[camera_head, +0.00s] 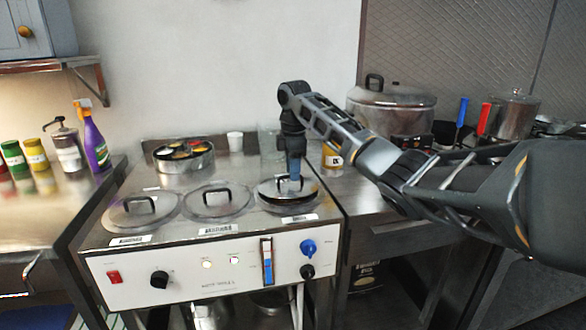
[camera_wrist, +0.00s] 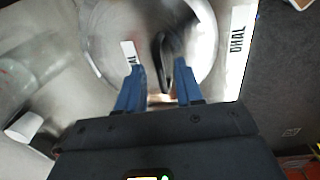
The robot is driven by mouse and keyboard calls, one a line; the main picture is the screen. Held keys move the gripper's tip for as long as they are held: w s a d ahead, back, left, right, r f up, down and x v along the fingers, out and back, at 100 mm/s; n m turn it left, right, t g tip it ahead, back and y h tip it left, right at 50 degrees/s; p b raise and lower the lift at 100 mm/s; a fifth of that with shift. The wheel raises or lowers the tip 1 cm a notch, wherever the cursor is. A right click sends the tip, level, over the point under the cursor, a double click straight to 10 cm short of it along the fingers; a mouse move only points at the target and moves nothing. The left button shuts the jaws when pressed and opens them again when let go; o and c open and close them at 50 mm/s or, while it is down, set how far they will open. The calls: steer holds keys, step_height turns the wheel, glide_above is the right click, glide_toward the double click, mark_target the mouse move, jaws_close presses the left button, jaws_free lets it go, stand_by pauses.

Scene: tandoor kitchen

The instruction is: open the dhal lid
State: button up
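The dhal lid (camera_head: 270,195) is the rightmost of three round metal lids on the steel counter unit. It lies flat over its well and has a dark arched handle. In the wrist view the lid (camera_wrist: 112,25) fills the upper middle, and its black handle (camera_wrist: 165,72) stands between my blue fingers. A white label (camera_wrist: 238,35) beside it reads DHAL. My gripper (camera_wrist: 160,68) is open, with one finger on each side of the handle and gaps visible. In the head view my gripper (camera_head: 295,172) points down over the lid and partly hides the handle.
Two more handled lids, the middle (camera_head: 217,202) and the left (camera_head: 140,210), sit alongside. Behind are a round spice tin (camera_head: 184,158) and a white cup (camera_head: 235,141). A large lidded pot (camera_head: 391,108) stands back right. A purple spray bottle (camera_head: 95,145) stands left.

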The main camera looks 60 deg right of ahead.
steer(key=shift+f, duration=0.15)
steer(key=shift+c, duration=0.5)
jaws_close()
stand_by(0.9)
